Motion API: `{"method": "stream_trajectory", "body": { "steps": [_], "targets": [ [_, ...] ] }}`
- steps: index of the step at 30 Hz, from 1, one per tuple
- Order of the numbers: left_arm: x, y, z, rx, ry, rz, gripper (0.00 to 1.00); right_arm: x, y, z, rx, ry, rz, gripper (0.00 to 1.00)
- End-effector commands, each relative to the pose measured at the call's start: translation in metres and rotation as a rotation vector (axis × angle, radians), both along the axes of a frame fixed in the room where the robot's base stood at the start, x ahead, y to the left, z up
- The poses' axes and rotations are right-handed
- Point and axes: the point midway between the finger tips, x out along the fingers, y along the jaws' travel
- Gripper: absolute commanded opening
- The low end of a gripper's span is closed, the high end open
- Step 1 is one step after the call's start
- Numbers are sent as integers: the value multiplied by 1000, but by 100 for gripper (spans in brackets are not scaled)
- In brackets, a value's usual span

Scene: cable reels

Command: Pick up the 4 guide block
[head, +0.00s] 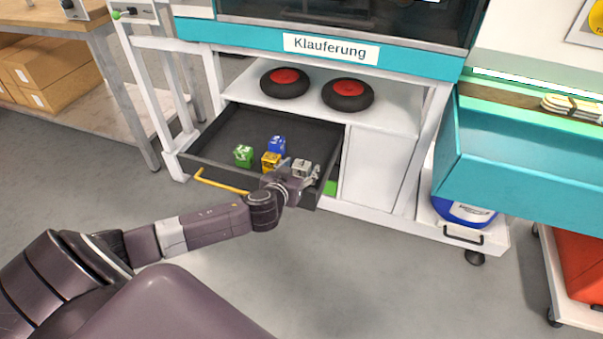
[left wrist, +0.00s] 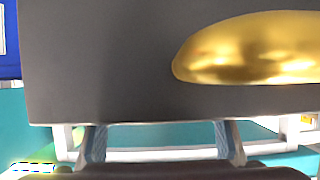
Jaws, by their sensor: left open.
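Several small guide blocks lie in the open dark drawer in the head view: a green one (head: 243,156), a blue one (head: 277,145), a yellow one (head: 271,161) and a pale grey one (head: 301,168). Their markings are too small to read surely, so I cannot tell which is the 4. My left gripper (head: 298,174) is over the drawer's front right part, close to the pale block and partly covering it; contact cannot be told. In the left wrist view its fingers (left wrist: 162,142) stand apart at the bottom, with no block visible between them. My right gripper is not in view.
The drawer (head: 215,145) has a yellow handle (head: 220,183) on its front. Two black and red wheels (head: 348,95) lie on the white shelf above. A teal bin (head: 530,160) stands to the right. In the left wrist view, a dark surface with a gold shape fills most of the picture.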

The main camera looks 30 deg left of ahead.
Motion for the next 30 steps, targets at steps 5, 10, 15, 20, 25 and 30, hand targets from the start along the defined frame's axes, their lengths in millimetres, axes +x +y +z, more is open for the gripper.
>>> {"method": "stream_trajectory", "body": {
  "steps": [5,10,15,20,25,30],
  "targets": [
    [11,3,-4,1,-1,0,55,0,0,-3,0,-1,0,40],
    [12,3,-5,0,0,0,55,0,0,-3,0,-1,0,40],
    [11,3,-4,0,0,0,43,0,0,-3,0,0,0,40],
    [11,3,-4,0,0,0,25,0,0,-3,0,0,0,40],
    [12,3,-4,0,-1,0,8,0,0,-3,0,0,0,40],
    [12,3,-4,0,-1,0,8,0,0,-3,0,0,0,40]
  ]
}}
